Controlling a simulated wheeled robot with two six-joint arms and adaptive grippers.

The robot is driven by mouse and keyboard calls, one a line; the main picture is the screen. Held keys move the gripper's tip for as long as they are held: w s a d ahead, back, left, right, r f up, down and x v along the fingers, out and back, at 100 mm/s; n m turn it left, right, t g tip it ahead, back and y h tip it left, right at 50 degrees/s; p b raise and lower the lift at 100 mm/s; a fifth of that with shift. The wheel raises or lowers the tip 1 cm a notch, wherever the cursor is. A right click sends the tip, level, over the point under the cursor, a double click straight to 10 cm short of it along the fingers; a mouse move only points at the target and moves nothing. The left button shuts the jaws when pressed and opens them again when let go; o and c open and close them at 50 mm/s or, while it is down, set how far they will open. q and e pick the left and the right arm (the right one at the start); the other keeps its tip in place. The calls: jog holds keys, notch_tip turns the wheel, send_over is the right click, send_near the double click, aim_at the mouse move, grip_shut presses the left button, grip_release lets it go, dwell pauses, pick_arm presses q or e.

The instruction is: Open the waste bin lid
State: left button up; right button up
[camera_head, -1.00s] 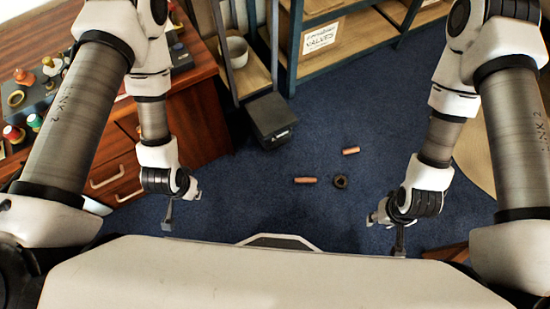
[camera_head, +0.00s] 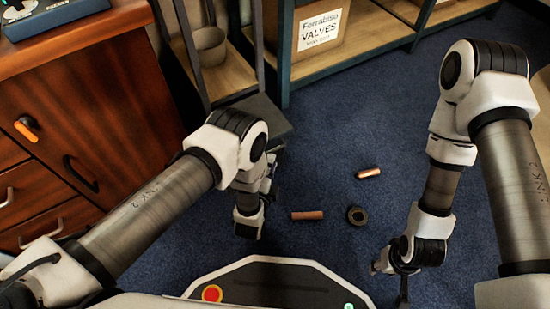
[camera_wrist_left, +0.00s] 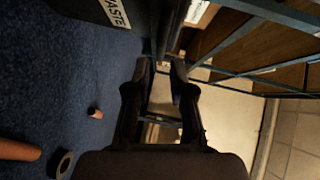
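The waste bin (camera_head: 268,114) is a dark box in front of the shelving, partly hidden behind my left arm in the head view. Its visible top looks flat, but I cannot tell surely whether the lid is fully shut. In the left wrist view the bin (camera_wrist_left: 85,8) is at the top, with a white label ending in "ASTE". My left gripper (camera_wrist_left: 162,68) is open, its two fingers apart, with the bin's dark edge just beyond the tips. In the head view it is beside the bin's near side. My right gripper (camera_head: 390,275) is low at the right, away from the bin; its opening is unclear.
Two copper pipe pieces (camera_head: 307,215) (camera_head: 369,173) and a dark ring (camera_head: 356,216) lie on the blue carpet. A wooden drawer cabinet (camera_head: 85,120) stands left. The shelving (camera_head: 380,32) holds a VALVES box (camera_head: 320,30).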

aim_at(274, 152)
pick_arm(q)
jog(key=b+x, duration=0.2)
jog(key=x, duration=0.3)
jog(key=shift+w+f+b, duration=0.15)
jog(key=shift+w+b, duration=0.2)
jog(key=shift+w, duration=0.1)
grip_shut()
